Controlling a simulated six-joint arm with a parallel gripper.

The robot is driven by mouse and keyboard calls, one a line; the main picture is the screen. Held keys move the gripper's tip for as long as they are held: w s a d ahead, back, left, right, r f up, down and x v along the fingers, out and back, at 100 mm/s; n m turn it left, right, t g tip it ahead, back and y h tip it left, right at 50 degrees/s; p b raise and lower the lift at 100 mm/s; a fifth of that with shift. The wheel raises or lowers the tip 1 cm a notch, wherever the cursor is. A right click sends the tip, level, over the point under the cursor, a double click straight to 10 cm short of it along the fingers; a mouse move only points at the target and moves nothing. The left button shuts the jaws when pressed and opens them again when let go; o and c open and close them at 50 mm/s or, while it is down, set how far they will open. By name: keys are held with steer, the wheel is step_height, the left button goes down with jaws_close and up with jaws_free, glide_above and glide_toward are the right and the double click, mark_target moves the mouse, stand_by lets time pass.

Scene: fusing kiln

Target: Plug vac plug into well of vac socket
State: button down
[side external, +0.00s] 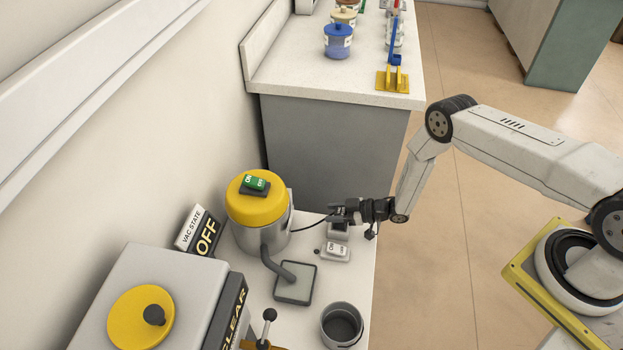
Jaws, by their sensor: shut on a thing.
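My gripper (338,213) is shut on the vac plug, a small dark piece mostly hidden between the jaws. A thin black cord runs from the plug to the yellow-topped vac canister (258,205). The vac socket (338,231) seems to be the small grey-white block on the white bench just below the jaws. The gripper covers part of it, and its well cannot be made out. From this angle I cannot tell whether the plug touches the socket or is above it.
A white switch box (335,250) lies just in front of the socket. A square grey pad (295,284) with the vac hose, a grey cup (342,325) and a sign reading VAC STATE OFF (200,231) are nearby. A counter (290,75) with jars stands behind.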

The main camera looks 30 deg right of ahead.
steer(key=shift+f, duration=0.4)
steer(key=shift+r, duration=0.4)
steer(key=shift+r, duration=0.35)
steer(key=shift+r, duration=0.1)
steer(key=shift+f, duration=0.85)
stand_by(1.6)
steer(key=shift+c, duration=0.7)
jaws_free()
steer(key=shift+s+d, duration=0.1)
steer(key=v, duration=0.7)
steer(key=shift+s+d+r, duration=0.2)
